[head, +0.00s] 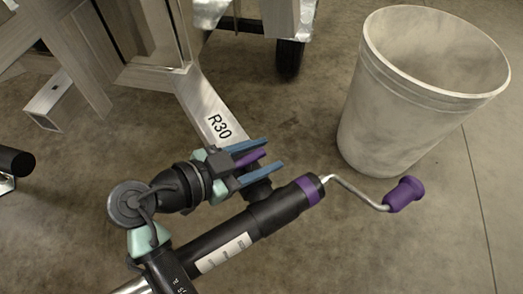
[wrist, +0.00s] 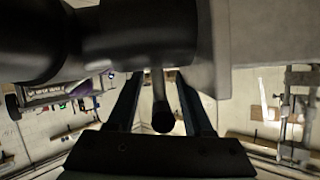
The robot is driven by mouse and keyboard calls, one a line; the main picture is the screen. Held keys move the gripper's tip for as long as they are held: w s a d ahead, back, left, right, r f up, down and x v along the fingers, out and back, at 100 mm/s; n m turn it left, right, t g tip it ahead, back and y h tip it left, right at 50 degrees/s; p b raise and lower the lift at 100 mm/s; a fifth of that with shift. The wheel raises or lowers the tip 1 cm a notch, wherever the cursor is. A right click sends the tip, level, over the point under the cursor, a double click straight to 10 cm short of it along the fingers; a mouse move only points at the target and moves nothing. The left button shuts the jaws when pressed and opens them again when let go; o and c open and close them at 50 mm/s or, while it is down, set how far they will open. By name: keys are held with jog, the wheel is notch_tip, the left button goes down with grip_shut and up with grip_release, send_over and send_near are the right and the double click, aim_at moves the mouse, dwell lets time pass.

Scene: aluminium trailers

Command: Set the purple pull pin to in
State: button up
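The purple pull pin (head: 250,158) is a short purple rod beside the trailer jack, between the two blue fingers of my gripper (head: 257,159). In the wrist view, a dark rod with a round end, which looks like the pin (wrist: 162,116), stands between the fingers of my gripper (wrist: 160,105). A gap shows on each side of it, so the gripper is open around it and not clamped. The pin's base is hidden behind the gripper and jack. I cannot tell from these views how far it is pushed in.
The black jack tube (head: 275,211) has a purple band and a bent crank with a purple knob (head: 404,194) reaching right. The trailer tongue marked R30 (head: 205,108) lies behind my gripper. A large grey bin (head: 385,128) stands at right. Floor at lower right is clear.

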jog(key=shift+r, duration=0.1)
jog(key=shift+s+a+r, duration=0.1)
jog(key=shift+a+r, duration=0.05)
jog(key=shift+a, duration=0.05)
jog(key=p+v, duration=0.6)
jog(key=v, duration=0.6)
jog(key=shift+a, duration=0.15)
jog(key=shift+s, duration=0.1)
